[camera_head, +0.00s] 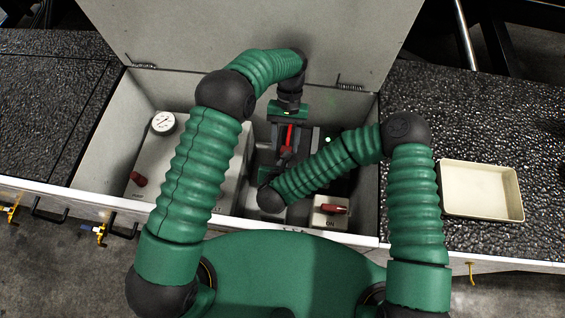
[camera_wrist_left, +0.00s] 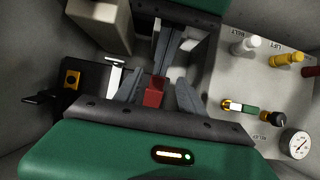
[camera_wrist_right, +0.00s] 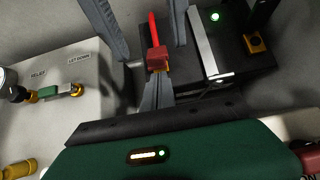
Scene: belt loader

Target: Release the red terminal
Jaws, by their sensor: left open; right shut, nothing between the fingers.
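The red terminal is a small red block in the left wrist view (camera_wrist_left: 154,92) and the right wrist view (camera_wrist_right: 157,58). A bright red bar (camera_wrist_right: 154,28) rises from it. My left gripper (camera_wrist_left: 157,82) is open, with one finger on each side of the red block; I cannot tell whether they touch it. It comes down from above in the head view (camera_head: 289,146). My right gripper (camera_wrist_right: 156,78) is shut and empty, its tips close to the red block. In the head view its fingers are mostly hidden.
A black unit (camera_wrist_right: 235,62) with an orange post (camera_wrist_right: 255,44) and a pale bar (camera_wrist_right: 205,52) stands beside the terminal. A panel (camera_wrist_left: 250,75) with knobs and a gauge (camera_wrist_left: 295,143) is close by. Box walls surround both hands. A cream tray (camera_head: 481,190) lies outside, right.

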